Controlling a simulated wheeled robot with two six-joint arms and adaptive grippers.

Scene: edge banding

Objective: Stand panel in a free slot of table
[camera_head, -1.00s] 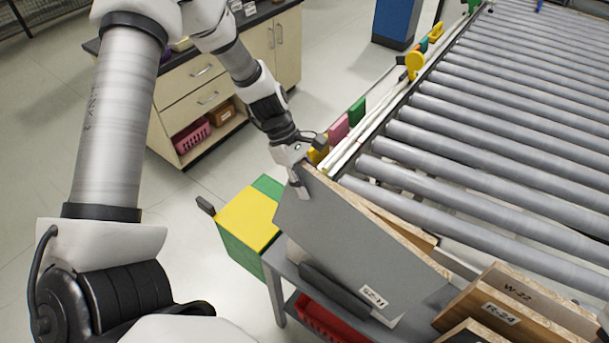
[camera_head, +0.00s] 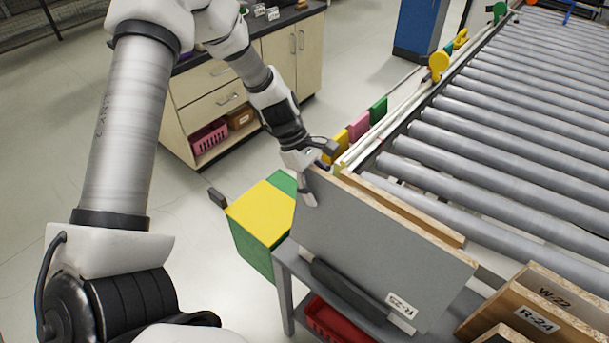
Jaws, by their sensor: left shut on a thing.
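A grey panel (camera_head: 385,245) with a pale particle-board edge and a white label at its lower right stands steeply tilted over the grey table (camera_head: 285,262). My left gripper (camera_head: 308,188) is shut on the panel's upper left corner. A dark bar (camera_head: 350,292) runs in front of the panel's lower part. The panel hides most of the tabletop, and I cannot tell whether its lower edge sits in a slot. My right gripper is out of view.
Wooden panels labelled R-24 (camera_head: 537,320) and W-22 (camera_head: 556,294) stand at the lower right. A roller conveyor (camera_head: 500,130) lies behind. A yellow-topped green box (camera_head: 262,212) is left of the table. A red bin (camera_head: 335,322) sits below. Open floor lies further left.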

